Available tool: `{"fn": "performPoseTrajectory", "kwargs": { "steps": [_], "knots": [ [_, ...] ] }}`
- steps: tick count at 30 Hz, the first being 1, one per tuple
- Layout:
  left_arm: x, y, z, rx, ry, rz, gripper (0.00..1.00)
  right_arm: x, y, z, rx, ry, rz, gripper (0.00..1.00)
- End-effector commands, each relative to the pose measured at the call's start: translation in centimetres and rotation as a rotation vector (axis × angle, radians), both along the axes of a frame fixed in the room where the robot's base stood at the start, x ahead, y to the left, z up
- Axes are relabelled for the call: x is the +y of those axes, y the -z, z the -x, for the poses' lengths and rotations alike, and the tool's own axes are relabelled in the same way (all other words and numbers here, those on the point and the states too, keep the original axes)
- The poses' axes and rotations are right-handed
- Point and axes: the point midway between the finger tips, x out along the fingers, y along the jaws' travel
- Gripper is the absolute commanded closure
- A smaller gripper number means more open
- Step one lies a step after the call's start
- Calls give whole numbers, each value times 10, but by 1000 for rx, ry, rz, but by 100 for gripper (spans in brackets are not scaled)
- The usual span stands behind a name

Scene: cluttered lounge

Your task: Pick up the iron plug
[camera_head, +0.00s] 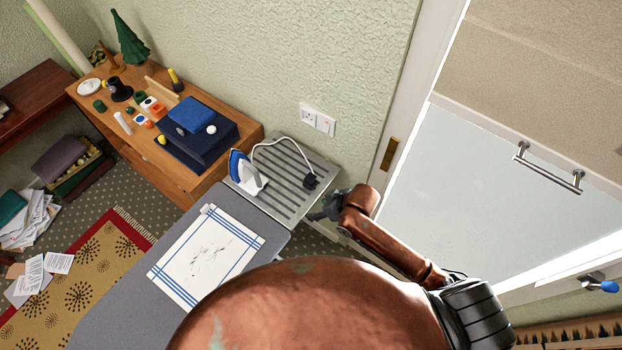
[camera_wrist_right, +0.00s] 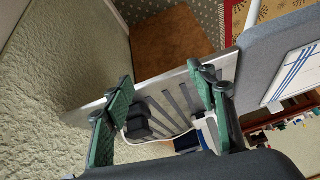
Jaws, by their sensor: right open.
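The black iron plug (camera_head: 310,181) lies on the slatted metal rest at the end of the ironing board. A white cord loops from it to the blue and white iron (camera_head: 244,173), which stands on the same rest. My right gripper (camera_head: 320,211) is just below and right of the plug in the head view. In the right wrist view its green-padded fingers (camera_wrist_right: 164,80) are wide apart with nothing between their tips. There the plug (camera_wrist_right: 138,121) shows nearer the left finger, and the iron (camera_wrist_right: 208,131) is partly hidden behind the right finger. My left gripper is not visible.
The slatted rest (camera_head: 288,205) joins the grey ironing board (camera_head: 125,305), which carries a white cloth with blue stripes (camera_head: 208,255). A wall socket (camera_head: 317,119) is behind. A wooden cabinet (camera_head: 170,172) with clutter stands left; a pale door (camera_head: 455,185) stands right.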

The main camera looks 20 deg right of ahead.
Motion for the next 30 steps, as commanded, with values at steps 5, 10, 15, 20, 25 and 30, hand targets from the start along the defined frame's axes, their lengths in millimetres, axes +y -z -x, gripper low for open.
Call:
{"fn": "performPoseTrajectory", "kwargs": {
  "steps": [5, 10, 15, 20, 25, 30],
  "knots": [
    [-1, -8, -3, -4, 0, 1, 60, 21, -42, 1, -12, -95, 13, 48],
    [-1, -7, -2, -3, 0, 0, 60, 29, -45, -15, 0, -143, 28, 48],
    [-1, -7, -3, -3, 0, 0, 60, 29, -51, -35, 18, -179, 58, 48],
    [0, -7, -2, -3, 0, 0, 60, 17, -61, -58, 41, -185, 97, 48],
    [0, -7, -2, -3, 0, 0, 60, -9, -75, -85, 71, -153, 138, 48],
    [0, -7, -2, -3, 0, 0, 60, -21, -81, -98, 87, -127, 150, 48]
  ]
}}
